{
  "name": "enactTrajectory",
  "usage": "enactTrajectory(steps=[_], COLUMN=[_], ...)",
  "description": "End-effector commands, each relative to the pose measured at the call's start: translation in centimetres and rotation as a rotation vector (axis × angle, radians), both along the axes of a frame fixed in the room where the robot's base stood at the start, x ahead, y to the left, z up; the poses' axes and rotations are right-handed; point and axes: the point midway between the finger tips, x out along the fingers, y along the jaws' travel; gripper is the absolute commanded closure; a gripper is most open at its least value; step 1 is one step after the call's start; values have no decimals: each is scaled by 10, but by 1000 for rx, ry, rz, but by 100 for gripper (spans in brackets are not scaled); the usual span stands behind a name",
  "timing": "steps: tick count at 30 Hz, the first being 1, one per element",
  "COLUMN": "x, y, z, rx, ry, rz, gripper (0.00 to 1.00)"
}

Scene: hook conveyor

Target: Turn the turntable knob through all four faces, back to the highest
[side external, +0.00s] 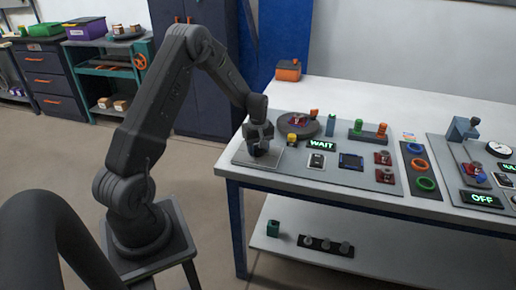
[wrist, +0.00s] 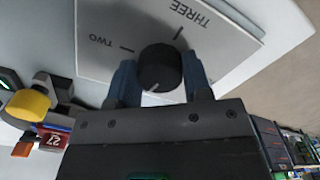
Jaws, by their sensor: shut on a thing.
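The knob (wrist: 160,66) is a dark round cap on a pale plate (wrist: 95,45) marked TWO and THREE, with tick lines. A light line on the knob's rim faces the gripper side, away from both labels. My gripper (wrist: 160,80) has its two blue-grey fingers on either side of the knob, shut on it. In the side external view my gripper (side external: 259,144) is low over the plate at the table's left end and mostly hides the knob. The turntable (side external: 305,133), a dark disc, stands just behind, bearing a small red and blue object (side external: 298,121).
Switches, coloured rings (side external: 421,165) and a lit OFF sign (side external: 482,198) fill the panels farther right. The table's front edge is near my gripper.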

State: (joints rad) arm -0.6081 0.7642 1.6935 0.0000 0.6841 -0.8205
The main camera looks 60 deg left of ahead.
Motion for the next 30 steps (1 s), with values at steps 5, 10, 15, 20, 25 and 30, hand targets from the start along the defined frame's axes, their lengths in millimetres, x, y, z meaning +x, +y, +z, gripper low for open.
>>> enactTrajectory(steps=[5,10,15,20,25,30], x=[0,0,0,0,0,0], y=[0,0,0,0,0,0], z=[0,0,0,0,0,0], rx=[1,1,1,0,0,0], ry=[-1,-1,-1,-1,-1,-1], rz=[87,137,157,162,162,161], gripper=[78,78,79,78,78,42])
